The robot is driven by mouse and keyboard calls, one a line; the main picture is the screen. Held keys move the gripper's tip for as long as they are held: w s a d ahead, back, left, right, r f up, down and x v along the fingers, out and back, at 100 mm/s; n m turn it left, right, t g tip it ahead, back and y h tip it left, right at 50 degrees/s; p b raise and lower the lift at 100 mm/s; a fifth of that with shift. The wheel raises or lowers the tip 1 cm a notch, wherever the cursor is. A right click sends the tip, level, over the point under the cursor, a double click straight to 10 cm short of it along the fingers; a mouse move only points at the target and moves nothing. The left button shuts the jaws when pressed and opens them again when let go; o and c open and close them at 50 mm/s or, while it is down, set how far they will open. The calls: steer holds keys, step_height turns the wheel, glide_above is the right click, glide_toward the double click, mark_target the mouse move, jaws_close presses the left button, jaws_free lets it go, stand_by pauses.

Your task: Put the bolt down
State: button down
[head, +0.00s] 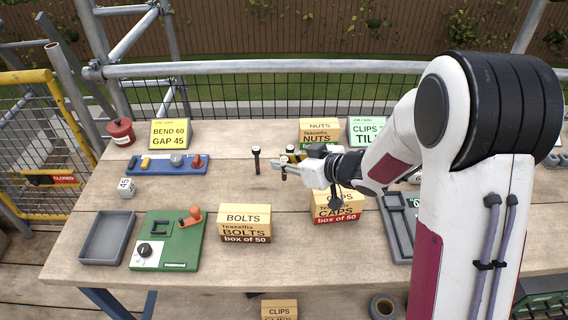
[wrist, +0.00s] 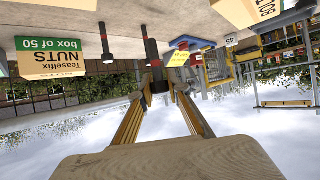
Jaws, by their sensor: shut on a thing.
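My gripper (head: 290,166) is over the middle of the table, its fingers pointing left. In the wrist view, which is upside down, the fingers (wrist: 158,98) close on a dark bolt (wrist: 151,58) with a red band.
The table (head: 220,180) is clear around the standing bolt. The bolts box (head: 245,223) is in front, the nuts box (head: 319,131) behind, and the caps box (head: 337,205) below my wrist. A green panel (head: 190,243), grey tray (head: 106,238) and blue rack (head: 164,164) lie left.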

steer(key=shift+d, duration=0.1)
stand_by(0.4)
steer(key=shift+d+f, duration=0.1)
steer(key=shift+d, duration=0.1)
steer(key=w+d+m+h, duration=0.1)
steer(key=w+d, duration=1.1)
steer(key=d, duration=0.3)
steer(key=shift+d+r+t, duration=0.2)
steer(key=shift+r+t, duration=0.05)
steer(key=shift+t, duration=0.15)
step_height(320, 180, down, 6)
steer(key=shift+f, duration=0.15)
